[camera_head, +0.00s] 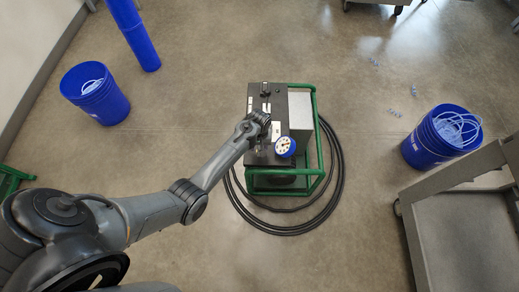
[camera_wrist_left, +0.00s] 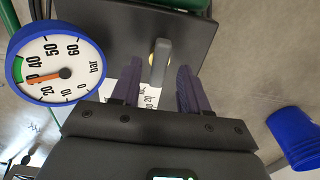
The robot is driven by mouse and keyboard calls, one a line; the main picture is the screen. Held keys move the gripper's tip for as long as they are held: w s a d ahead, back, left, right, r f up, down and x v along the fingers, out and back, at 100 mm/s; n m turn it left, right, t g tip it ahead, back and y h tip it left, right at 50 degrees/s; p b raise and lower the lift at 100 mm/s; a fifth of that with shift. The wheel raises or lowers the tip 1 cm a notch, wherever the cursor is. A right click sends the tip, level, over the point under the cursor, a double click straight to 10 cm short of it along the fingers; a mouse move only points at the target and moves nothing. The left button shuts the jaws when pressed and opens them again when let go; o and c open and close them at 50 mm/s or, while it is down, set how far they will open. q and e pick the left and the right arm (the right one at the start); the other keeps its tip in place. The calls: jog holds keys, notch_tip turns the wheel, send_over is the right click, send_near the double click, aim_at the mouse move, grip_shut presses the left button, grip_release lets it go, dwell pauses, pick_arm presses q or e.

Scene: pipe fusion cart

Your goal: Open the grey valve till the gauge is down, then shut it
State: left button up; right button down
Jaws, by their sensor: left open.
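The grey valve (camera_wrist_left: 162,55) shows in the left wrist view as an upright lever on the cart's dark panel (camera_head: 283,103). My left gripper (camera_wrist_left: 159,68) is open, with one dark finger on either side of the lever's lower part in the picture; I cannot tell whether they touch it. In the head view my left gripper (camera_head: 262,120) is over the panel and hides the valve. The blue-rimmed gauge (camera_head: 285,146) sits on the panel's near right corner. In the left wrist view the gauge (camera_wrist_left: 58,68) has its orange needle at about 30 bar, by the green band.
The cart has a green tube frame (camera_head: 318,130), with a black hose (camera_head: 335,185) coiled on the floor around it. Blue buckets stand left (camera_head: 95,95) and right (camera_head: 440,140). A grey trolley (camera_head: 460,225) is at the lower right. The floor between is mostly clear.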

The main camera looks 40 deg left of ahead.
pick_arm(q)
jog(key=shift+f, duration=0.7)
grip_shut()
